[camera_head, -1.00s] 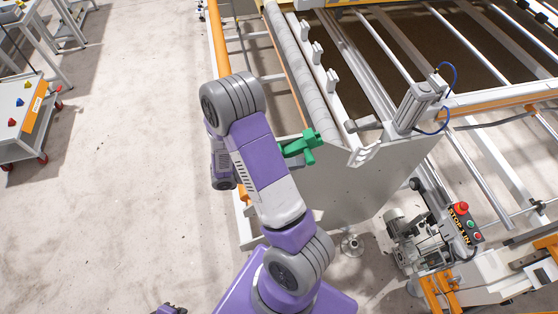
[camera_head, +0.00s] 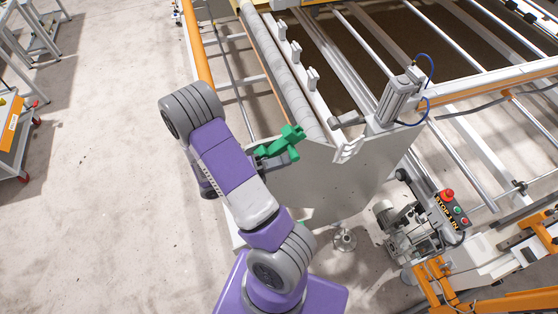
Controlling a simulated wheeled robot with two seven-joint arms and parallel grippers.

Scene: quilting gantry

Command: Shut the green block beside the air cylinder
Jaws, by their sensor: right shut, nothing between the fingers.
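The green block (camera_head: 280,144) sits at the near left end of the grey roller, by the upper edge of the grey end plate. It looks like a bar with a raised piece. The air cylinder (camera_head: 400,97) is a grey body with a blue hose, farther right on the frame. My right gripper (camera_head: 289,158) is shut and empty, just below the green block, partly hidden behind my purple forearm. I cannot tell whether it touches the block. My left gripper is not in view.
The grey end plate (camera_head: 345,180) stands right of my right gripper. A control box with a red button (camera_head: 448,196) and a motor (camera_head: 394,215) are at lower right. An orange rail (camera_head: 195,45) runs along the left.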

